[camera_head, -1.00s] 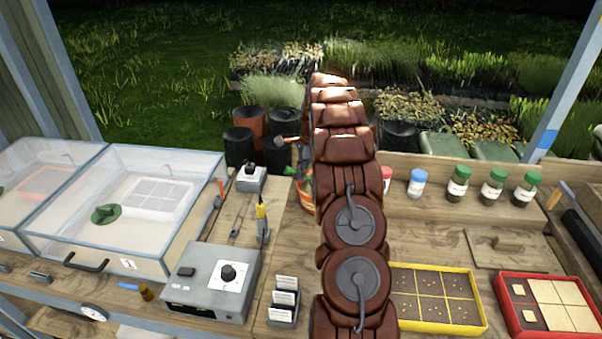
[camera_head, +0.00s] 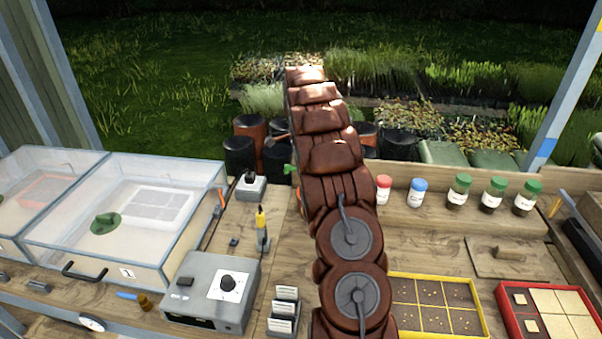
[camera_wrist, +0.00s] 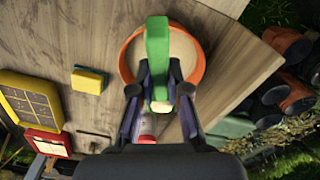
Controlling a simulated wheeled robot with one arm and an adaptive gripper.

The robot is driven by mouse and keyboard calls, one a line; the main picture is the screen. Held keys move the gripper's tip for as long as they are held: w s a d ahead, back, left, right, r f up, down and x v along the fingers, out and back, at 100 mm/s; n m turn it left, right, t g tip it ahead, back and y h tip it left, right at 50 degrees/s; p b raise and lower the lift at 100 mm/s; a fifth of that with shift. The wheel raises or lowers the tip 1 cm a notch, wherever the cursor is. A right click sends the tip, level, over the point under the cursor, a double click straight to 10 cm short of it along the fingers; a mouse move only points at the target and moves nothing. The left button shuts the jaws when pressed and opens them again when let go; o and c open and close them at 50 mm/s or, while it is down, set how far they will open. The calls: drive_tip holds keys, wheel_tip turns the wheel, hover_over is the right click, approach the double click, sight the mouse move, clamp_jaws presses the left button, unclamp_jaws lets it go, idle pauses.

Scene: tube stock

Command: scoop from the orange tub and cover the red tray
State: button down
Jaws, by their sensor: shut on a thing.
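My gripper (camera_wrist: 159,82) is shut on a green scoop (camera_wrist: 157,45) in the wrist view. The scoop lies across the orange tub (camera_wrist: 202,52), which holds pale, sandy material. I cannot tell whether the scoop's end is in the material or above it, or how full it is. In the head view my arm hides the tub and the gripper. The red tray (camera_head: 503,316) is at the lower right of the head view, with pale cells and small pale tags on darker cells. It also shows at the lower left of the wrist view (camera_wrist: 45,143).
A yellow tray (camera_head: 392,277) of dark, seeded cells is left of the red tray. Jars with red, blue and green lids (camera_head: 460,190) line the back ledge. A yellow-green sponge (camera_wrist: 88,80) lies near the tub. A grey control box (camera_head: 210,290) stands on the left.

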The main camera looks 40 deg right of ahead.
drive_tip(key=shift+r+g+h, duration=0.3)
drive_tip(key=shift+r+h, duration=0.25)
drive_tip(key=shift+r, duration=0.9)
drive_tip(key=shift+r+g+h, duration=0.3)
drive_tip(key=shift+r+h, duration=0.25)
drive_tip(key=shift+r, duration=0.85)
